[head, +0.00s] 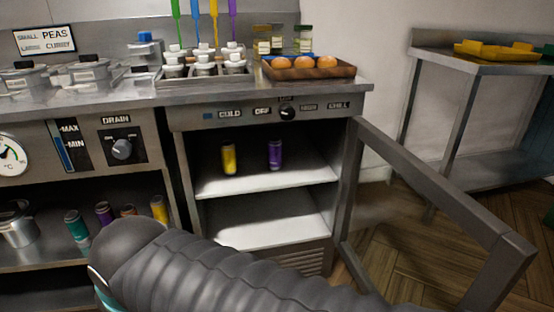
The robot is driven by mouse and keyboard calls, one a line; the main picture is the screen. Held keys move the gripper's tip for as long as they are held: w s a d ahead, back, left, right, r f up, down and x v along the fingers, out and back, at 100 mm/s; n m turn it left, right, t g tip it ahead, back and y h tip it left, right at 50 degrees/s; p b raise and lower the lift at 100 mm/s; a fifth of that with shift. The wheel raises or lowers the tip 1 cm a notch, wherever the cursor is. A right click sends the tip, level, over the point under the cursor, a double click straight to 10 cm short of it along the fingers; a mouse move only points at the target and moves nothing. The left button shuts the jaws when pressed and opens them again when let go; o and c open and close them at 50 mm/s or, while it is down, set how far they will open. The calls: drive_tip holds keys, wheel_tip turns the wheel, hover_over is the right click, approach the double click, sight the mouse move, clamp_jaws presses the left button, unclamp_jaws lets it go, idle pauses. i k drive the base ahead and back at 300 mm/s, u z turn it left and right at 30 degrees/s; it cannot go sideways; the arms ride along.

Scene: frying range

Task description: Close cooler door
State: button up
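The cooler (265,113) stands in the middle of the head view under a steel counter. Its door (430,190), a grey frame with a see-through middle, is hinged at the right side and stands wide open, swung out towards me and to the right. Inside, a yellow can (229,158) and a purple can (275,154) stand on the upper white shelf. The lower shelf (260,225) looks bare. My grey ribbed arm crosses the bottom of the view in front of the cooler's lower left part. My gripper is not in view.
On the counter are a tray of orange-brown round items (308,73), jars (303,40) and a rack of bottles (204,66). A lower shelf at left holds cans and a pot (18,228). A steel table (480,67) stands at right. Wooden floor shows beyond the door.

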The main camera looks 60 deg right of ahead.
sight(511, 254)
drive_tip(key=z, duration=3.15)
drive_tip(key=k, duration=0.1)
drive_tip(key=z, duration=0.3)
